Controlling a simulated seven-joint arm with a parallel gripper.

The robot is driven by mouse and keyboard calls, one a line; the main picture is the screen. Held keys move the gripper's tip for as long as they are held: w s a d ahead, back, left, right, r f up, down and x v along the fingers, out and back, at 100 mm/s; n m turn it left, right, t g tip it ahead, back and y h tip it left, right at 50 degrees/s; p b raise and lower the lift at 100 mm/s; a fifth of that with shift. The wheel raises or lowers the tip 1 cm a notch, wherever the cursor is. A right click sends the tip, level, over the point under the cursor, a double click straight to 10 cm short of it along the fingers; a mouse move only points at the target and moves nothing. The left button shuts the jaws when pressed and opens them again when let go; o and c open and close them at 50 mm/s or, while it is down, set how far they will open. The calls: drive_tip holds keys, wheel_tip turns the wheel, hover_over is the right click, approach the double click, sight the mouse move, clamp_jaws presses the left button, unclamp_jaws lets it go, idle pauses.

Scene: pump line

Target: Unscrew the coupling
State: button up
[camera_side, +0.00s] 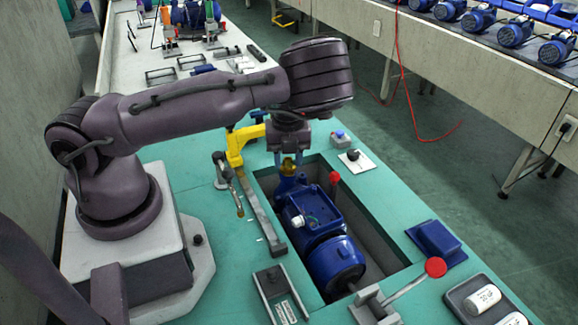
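A small brass-coloured piece (289,165), which looks like the coupling, sits at the top end of the blue pump (315,222). The pump lies in a rectangular recess in the green bench. My gripper (289,155) points straight down right above the brass piece, at its upper part. Its fingers are small and dark here, and I cannot tell whether they are closed on the piece or only around it. The lower joint between the brass piece and the pump is partly hard to make out.
A yellow bracket (241,143) stands close left of my gripper. A red-knobbed lever (436,267) and a blue block (436,240) are at the lower right. A red-topped post (334,178) rises by the recess. The green bench top (390,195) right of the recess is mostly clear.

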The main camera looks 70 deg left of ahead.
drive_tip(key=shift+a+r, duration=0.1)
drive_tip(key=shift+r, duration=2.2)
